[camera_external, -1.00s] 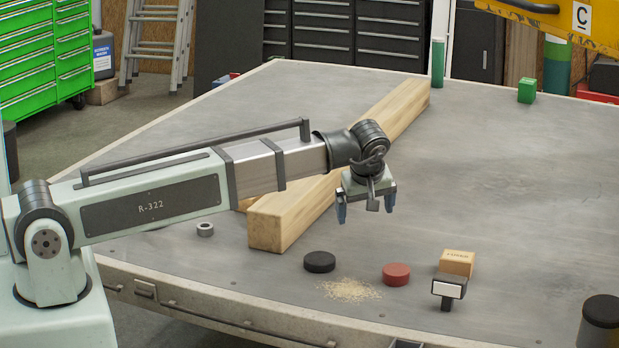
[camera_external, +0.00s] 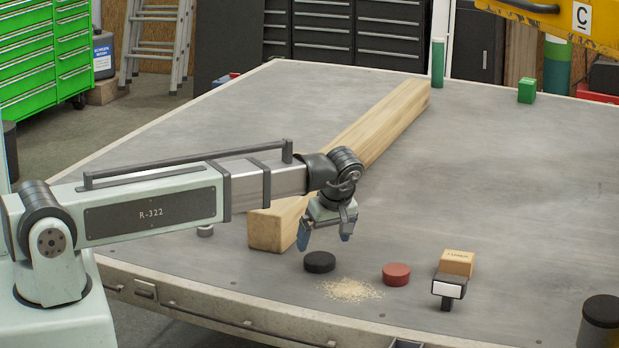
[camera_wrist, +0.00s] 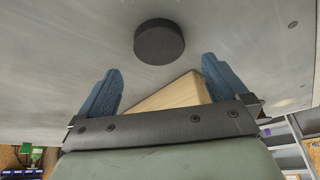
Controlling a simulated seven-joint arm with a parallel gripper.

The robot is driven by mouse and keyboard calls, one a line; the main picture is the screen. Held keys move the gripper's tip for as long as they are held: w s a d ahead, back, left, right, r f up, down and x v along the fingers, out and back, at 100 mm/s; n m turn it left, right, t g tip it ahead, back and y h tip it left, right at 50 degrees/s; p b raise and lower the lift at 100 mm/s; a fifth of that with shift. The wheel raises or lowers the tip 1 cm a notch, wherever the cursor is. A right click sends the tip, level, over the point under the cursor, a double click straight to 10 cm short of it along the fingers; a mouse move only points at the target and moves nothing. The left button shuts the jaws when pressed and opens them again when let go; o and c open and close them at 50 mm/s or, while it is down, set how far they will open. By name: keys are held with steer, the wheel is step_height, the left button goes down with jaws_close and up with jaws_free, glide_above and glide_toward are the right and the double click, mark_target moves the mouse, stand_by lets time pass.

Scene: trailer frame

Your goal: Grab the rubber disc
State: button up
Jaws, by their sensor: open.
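A black disc (camera_external: 320,262), which looks like rubber, lies flat on the grey table near its front edge. In the wrist view the black disc (camera_wrist: 158,42) is just beyond the fingertips, roughly centred between them. A red disc (camera_external: 396,274) lies to its right; its material is unclear. My gripper (camera_external: 325,241) is open and empty, pointing down just above the black disc and apart from it. Both blue fingers of my gripper (camera_wrist: 161,70) show in the wrist view with nothing between their tips.
A long wooden beam (camera_external: 385,120) lies close behind my gripper. A sawdust pile (camera_external: 350,290) is in front of the black disc. A small wooden block (camera_external: 457,262) and a black stand with a white face (camera_external: 448,287) are at right. The table's right middle is clear.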

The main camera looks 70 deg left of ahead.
mark_target(319, 258)
steer(key=shift+x, duration=2.8)
steer(key=shift+d, duration=0.2)
steer(key=shift+c, duration=0.2)
steer(key=c, duration=1)
